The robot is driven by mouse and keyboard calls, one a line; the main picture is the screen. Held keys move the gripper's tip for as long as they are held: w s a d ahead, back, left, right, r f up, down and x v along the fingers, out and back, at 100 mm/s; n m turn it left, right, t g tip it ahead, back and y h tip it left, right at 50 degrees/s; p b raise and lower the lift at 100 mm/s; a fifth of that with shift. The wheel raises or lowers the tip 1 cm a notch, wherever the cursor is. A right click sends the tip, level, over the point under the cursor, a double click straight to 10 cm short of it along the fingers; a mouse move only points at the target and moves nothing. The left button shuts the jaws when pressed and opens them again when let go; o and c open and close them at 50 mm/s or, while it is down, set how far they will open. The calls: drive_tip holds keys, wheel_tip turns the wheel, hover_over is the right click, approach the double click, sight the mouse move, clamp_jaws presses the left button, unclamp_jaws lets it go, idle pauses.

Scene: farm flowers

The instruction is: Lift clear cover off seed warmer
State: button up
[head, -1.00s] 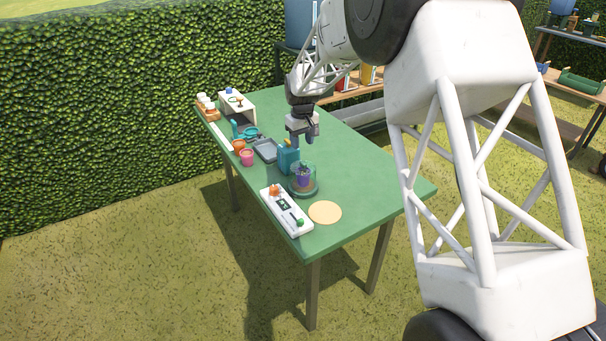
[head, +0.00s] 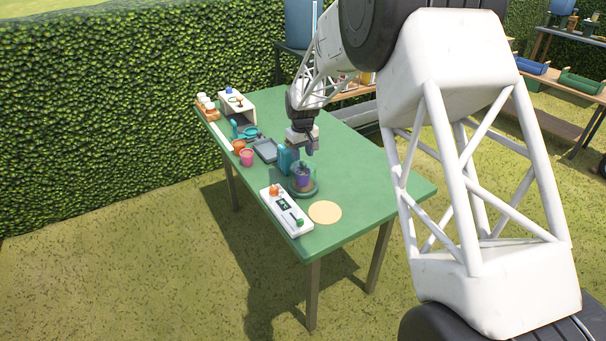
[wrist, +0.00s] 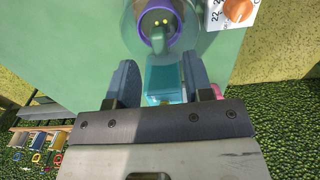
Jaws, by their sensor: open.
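The clear cover (head: 303,168) stands over a purple pot (head: 302,180) on a round dark green base near the front of the green table. In the wrist view the cover's grey-green knob (wrist: 158,40) shows at the top centre, with the purple pot rim (wrist: 143,27) around it. My gripper (head: 304,152) is open and empty, just above and behind the cover. In the wrist view its two fingers (wrist: 158,66) are spread, with the knob ahead of the gap. I cannot tell exactly how high the fingers are above it.
A teal box (head: 285,159) stands close left of the cover; it lies below my fingers in the wrist view (wrist: 165,80). A white control panel (head: 286,211) and a tan disc (head: 325,212) lie in front. A grey tray (head: 265,150) is further left. The table's right side is clear.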

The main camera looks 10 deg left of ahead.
sight(302, 162)
drive_tip(key=shift+s+f, duration=0.1)
drive_tip(key=shift+f, duration=1.5)
drive_tip(key=shift+c, duration=0.3)
clamp_jaws()
